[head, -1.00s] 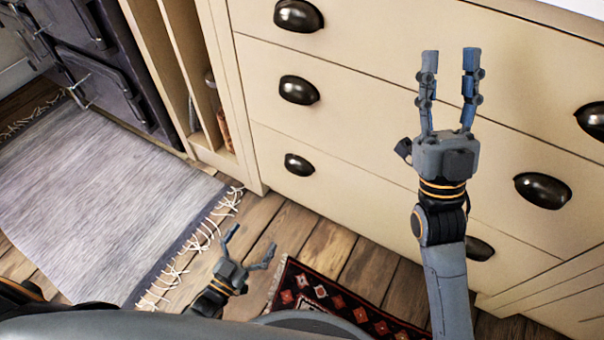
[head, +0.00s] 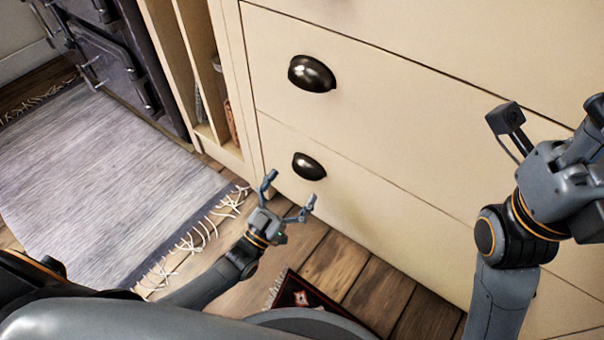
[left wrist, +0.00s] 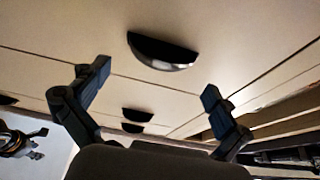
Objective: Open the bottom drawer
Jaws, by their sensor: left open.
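The bottom drawer (head: 385,222) is cream and shut, flush with the cabinet front. Its dark metal cup handle (head: 308,166) is on its left part. My left gripper (head: 288,190) is open and empty, just below and in front of this handle, apparently apart from it. In the left wrist view, a dark cup handle (left wrist: 162,52) lies beyond the spread fingers of the left gripper (left wrist: 156,78), with nothing between them.
The drawer above, also shut, has its own cup handle (head: 312,73). A grey fringed rug (head: 110,190) lies at left before a dark stove (head: 115,65). A small red patterned rug (head: 300,295) lies on the wooden floor below the drawers.

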